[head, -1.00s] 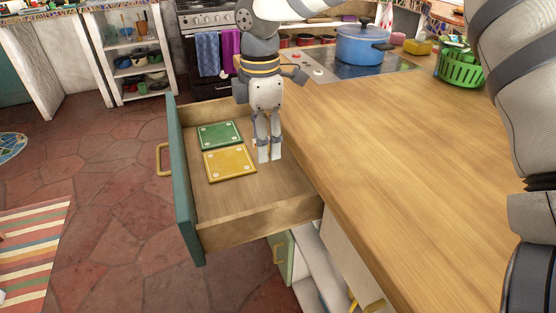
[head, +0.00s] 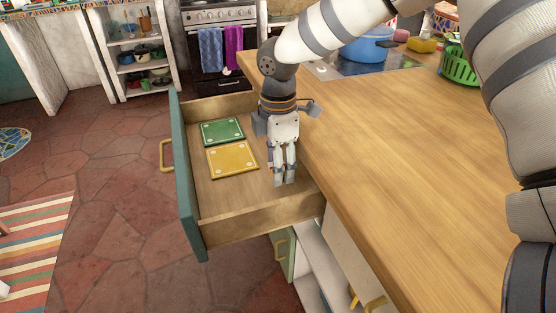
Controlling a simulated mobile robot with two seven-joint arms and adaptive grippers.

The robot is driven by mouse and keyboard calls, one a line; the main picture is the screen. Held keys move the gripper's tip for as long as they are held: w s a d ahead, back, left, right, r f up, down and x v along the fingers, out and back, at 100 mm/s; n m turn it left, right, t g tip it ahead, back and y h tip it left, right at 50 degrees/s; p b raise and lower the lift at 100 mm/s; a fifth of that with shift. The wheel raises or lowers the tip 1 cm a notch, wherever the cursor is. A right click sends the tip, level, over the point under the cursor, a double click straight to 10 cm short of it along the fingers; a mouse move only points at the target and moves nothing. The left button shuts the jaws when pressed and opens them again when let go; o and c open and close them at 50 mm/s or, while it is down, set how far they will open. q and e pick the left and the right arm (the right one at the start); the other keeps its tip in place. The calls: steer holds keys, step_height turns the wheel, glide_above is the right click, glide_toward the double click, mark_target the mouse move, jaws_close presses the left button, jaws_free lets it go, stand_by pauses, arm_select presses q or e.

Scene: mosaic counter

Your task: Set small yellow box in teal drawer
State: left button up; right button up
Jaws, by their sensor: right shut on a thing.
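My right gripper (head: 284,182) points down inside the open teal drawer (head: 186,185), near its counter side. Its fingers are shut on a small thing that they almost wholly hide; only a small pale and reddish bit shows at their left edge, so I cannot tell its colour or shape. No small yellow box shows plainly. A flat yellow square (head: 232,159) and a flat green square (head: 222,131), both with pale corner dots, lie on the drawer floor to the left of the fingers. My left gripper is not in view.
The wooden counter (head: 430,180) borders the drawer on the right and is mostly clear. A blue pot (head: 365,52), a yellow item (head: 422,45) and a green basket (head: 458,68) stand at its back. The drawer's front right floor is bare.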

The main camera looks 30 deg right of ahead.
steer(key=shift+f, duration=0.15)
steer(key=o, duration=0.8)
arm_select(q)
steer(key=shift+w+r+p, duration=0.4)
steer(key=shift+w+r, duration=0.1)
arm_select(e)
step_height(320, 180, up, 13)
steer(key=shift+r, duration=0.1)
